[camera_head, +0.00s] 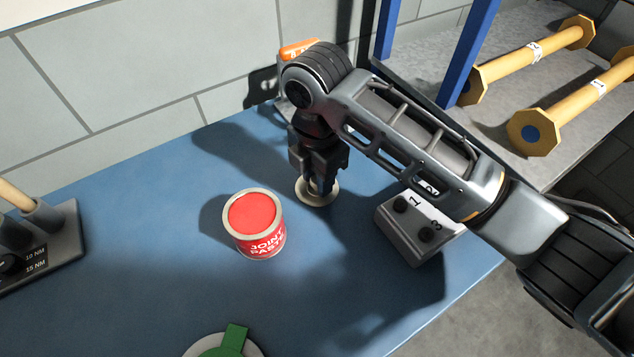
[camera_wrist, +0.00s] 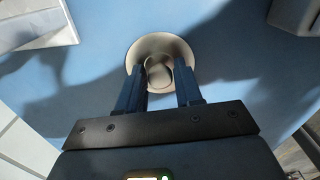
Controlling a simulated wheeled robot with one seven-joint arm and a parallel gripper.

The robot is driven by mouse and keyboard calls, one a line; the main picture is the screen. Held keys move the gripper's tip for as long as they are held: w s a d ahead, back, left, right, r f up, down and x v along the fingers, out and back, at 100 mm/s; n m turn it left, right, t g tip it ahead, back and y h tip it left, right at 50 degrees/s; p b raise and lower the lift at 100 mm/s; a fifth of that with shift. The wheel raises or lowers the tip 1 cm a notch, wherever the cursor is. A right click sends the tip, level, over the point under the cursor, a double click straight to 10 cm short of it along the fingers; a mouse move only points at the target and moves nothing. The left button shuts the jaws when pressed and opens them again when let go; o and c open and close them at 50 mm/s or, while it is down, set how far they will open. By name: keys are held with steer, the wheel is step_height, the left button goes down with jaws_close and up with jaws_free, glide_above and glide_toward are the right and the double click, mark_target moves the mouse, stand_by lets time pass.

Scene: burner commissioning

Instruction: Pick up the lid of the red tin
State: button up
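The red tin (camera_head: 256,228), labelled "JOINT PASTE", stands upright on the blue bench top with its top uncovered and a red surface inside. The lid, a pale round disc (camera_head: 329,199) with a knob, lies flat on the bench just right of the tin. It also shows in the wrist view (camera_wrist: 158,45), its knob (camera_wrist: 159,74) facing the camera. My gripper (camera_head: 320,186) points down over the lid. In the wrist view its two fingers (camera_wrist: 159,80) are apart, one on each side of the knob, with a gap seemingly visible at each side.
A grey block with black knobs (camera_head: 414,228) stands right of the lid. A torque tool holder (camera_head: 60,240) is at the left, and a green-handled part (camera_head: 228,345) at the front. A wall (camera_head: 130,70) runs behind.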

jaws_close()
steer(key=shift+r, duration=0.1)
